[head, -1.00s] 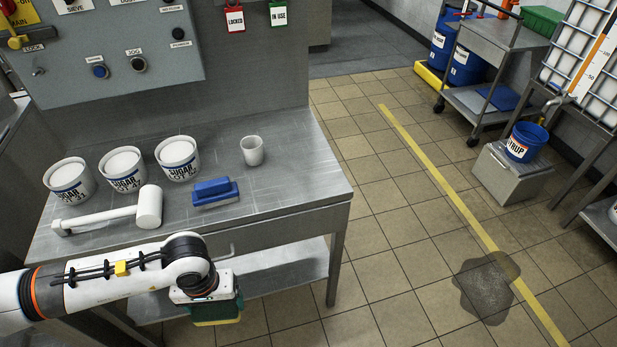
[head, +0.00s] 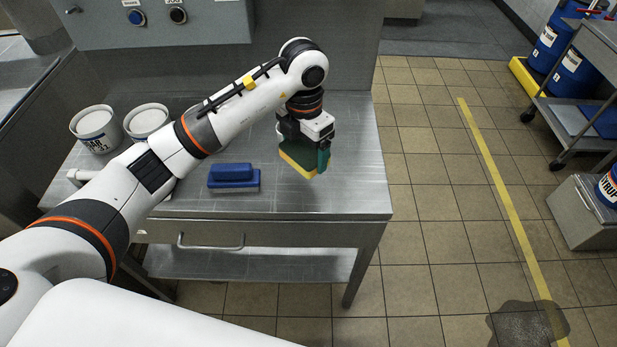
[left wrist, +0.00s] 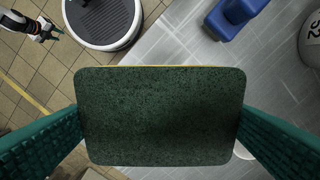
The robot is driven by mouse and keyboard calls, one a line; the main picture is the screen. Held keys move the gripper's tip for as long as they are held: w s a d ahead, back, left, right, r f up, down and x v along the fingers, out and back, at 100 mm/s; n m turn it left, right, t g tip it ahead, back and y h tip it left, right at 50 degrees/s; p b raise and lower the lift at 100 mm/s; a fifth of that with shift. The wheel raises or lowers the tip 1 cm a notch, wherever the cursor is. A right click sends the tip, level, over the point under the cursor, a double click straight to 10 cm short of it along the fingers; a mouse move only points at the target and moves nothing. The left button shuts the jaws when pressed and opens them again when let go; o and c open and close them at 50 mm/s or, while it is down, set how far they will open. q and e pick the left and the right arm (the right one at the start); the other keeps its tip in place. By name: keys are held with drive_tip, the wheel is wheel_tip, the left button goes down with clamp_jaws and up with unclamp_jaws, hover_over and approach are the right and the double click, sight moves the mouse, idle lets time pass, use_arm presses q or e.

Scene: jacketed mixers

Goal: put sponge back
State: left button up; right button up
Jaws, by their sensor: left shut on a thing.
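The sponge, with a green scouring side and a yellow side, is in my left gripper (head: 308,158). In the head view the sponge (head: 297,164) hangs over the right part of the steel table (head: 352,195), seemingly above its top. In the left wrist view the sponge (left wrist: 160,115) shows its green face, between the two teal fingers. My left gripper is shut on it. My right gripper (left wrist: 50,32) shows small at the top left of the left wrist view; its opening is too small to judge. It is outside the head view.
A blue brush (head: 233,178) lies on the table left of the sponge; it also shows in the left wrist view (left wrist: 236,14). Sugar tubs (head: 94,130) stand at the back left. My arm hides much of the mallet (head: 80,177). The table's front right is clear.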

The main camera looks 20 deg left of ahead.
use_arm(q)
drive_tip(key=p, duration=0.1)
hover_over(305, 187)
wheel_tip(305, 187, down, 5)
drive_tip(key=shift+s+a+f, duration=0.1)
wheel_tip(305, 187, down, 4)
drive_tip(key=shift+f+p, duration=0.15)
drive_tip(key=shift+p, duration=0.45)
use_arm(e)
drive_tip(key=shift+s+d+r, duration=0.15)
drive_tip(key=shift+r, duration=0.45)
drive_tip(key=shift+s+d+r, duration=0.15)
drive_tip(key=shift+r, duration=0.4)
use_arm(q)
drive_tip(key=shift+f, duration=0.1)
drive_tip(key=shift+f, duration=0.15)
drive_tip(key=o, duration=0.7)
use_arm(e)
drive_tip(key=shift+a+f, duration=0.1)
drive_tip(key=shift+a, duration=0.05)
drive_tip(key=shift+w, duration=0.1)
